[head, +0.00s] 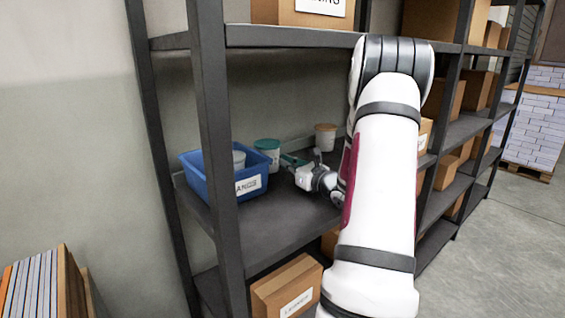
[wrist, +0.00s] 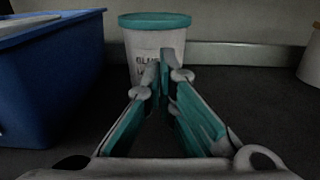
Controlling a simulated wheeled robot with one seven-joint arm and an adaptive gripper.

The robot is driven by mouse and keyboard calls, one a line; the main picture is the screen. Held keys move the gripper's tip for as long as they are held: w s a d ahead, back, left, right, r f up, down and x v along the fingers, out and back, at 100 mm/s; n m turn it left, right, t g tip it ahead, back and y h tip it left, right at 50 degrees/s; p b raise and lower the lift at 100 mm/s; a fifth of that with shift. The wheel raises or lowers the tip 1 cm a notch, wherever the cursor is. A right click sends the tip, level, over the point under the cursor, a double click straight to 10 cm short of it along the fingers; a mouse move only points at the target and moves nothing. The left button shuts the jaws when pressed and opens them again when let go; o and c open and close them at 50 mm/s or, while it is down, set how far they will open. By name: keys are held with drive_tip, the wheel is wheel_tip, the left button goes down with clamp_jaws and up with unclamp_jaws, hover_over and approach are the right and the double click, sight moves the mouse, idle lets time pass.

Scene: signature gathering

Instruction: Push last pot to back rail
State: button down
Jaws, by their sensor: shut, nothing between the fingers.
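A white pot with a teal lid (head: 267,158) stands upright on the dark shelf, right of the blue bin. In the wrist view the pot (wrist: 150,45) is straight ahead, printed with dark letters partly hidden by my fingers. My gripper (wrist: 165,66) is shut and empty, its teal-padded fingertips in front of the pot, at or very near its side. In the head view my gripper (head: 287,160) reaches in low beside the pot. The grey back rail (wrist: 240,54) runs behind the pot; I cannot tell whether they touch.
A blue bin (head: 213,190) with a label and a pale pot (head: 239,159) inside stands close on the left. A pot with a tan lid (head: 325,138) stands on the right towards the back. A shelf post (head: 216,130) rises in front; another shelf board (head: 290,38) is overhead.

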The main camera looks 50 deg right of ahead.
sight(277, 158)
drive_tip(key=shift+x, duration=1.05)
drive_tip(key=shift+b+x, duration=0.65)
drive_tip(key=shift+x, duration=0.25)
drive_tip(key=shift+s, duration=0.15)
